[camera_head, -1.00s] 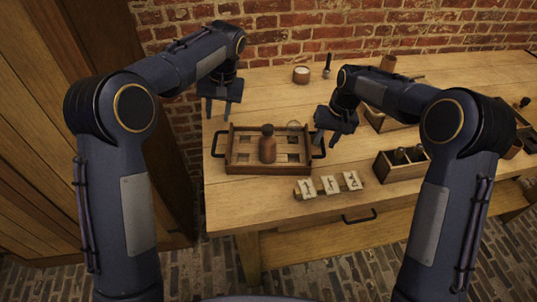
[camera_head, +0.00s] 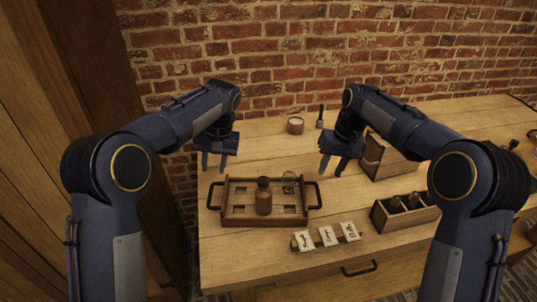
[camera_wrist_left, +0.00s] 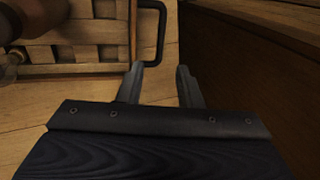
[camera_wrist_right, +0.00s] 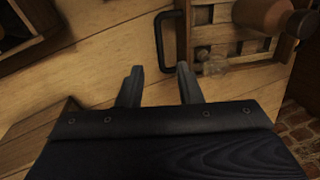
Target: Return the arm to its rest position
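My left gripper (camera_head: 213,162) is open and empty above the table, behind the left end of the wooden tray. In the left wrist view its two fingers (camera_wrist_left: 160,85) are spread with nothing between them. My right gripper (camera_head: 334,165) is open and empty above the table, behind and right of the tray. In the right wrist view its fingers (camera_wrist_right: 160,88) are apart, near the tray's black handle (camera_wrist_right: 160,42). The wooden tray (camera_head: 240,220) holds a brown jar (camera_head: 263,197) standing upright and a clear glass item (camera_head: 290,183) at its back right.
A box with dark bottles (camera_head: 404,212) and a larger wooden box (camera_head: 385,157) are on the right. A small white-topped pot (camera_head: 295,125) and a brush-like item (camera_head: 320,117) stand at the back. Tall wooden panelling is at left.

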